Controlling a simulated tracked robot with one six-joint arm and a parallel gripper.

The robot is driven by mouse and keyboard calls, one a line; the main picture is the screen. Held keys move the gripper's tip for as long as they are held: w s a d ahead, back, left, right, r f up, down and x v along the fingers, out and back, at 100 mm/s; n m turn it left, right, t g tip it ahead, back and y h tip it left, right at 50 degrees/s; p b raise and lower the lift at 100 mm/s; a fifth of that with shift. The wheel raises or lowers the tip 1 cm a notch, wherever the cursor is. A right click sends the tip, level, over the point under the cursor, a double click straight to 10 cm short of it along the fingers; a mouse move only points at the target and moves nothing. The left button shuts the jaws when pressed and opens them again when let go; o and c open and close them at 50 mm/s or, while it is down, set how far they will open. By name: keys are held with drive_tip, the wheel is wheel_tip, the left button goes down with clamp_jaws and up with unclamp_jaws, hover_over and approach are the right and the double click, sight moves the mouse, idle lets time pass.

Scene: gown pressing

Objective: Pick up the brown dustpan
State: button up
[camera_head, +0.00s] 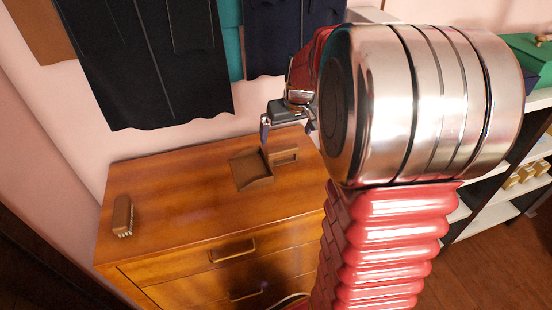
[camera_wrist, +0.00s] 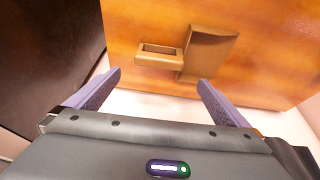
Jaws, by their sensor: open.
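The brown dustpan (camera_head: 254,168) lies on top of the wooden dresser (camera_head: 190,205), with its looped handle toward the right in the head view. In the wrist view the dustpan (camera_wrist: 209,52) lies ahead of the fingers, its handle to the left. My gripper (camera_head: 287,125) is beside the dustpan's handle in the head view, apparently above the dresser. In the wrist view my gripper (camera_wrist: 158,85) has its two fingers wide apart with nothing between them. The dustpan and the fingers look apart. My arm hides the dresser's right part.
A brown brush (camera_head: 122,216) lies at the dresser's left end. Dark garments (camera_head: 150,60) hang on the wall behind. White shelves (camera_head: 500,205) with small golden items stand at the right. The dresser top between brush and dustpan is clear.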

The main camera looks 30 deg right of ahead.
sight(283, 149)
drive_tip(key=shift+x, duration=3)
drive_tip(key=shift+f, duration=0.1)
drive_tip(key=shift+x, duration=2.55)
drive_tip(key=shift+s+d, duration=0.15)
drive_tip(key=shift+c, duration=0.5)
drive_tip(key=c, duration=0.8)
wheel_tip(283, 149, up, 10)
drive_tip(key=shift+r, duration=0.1)
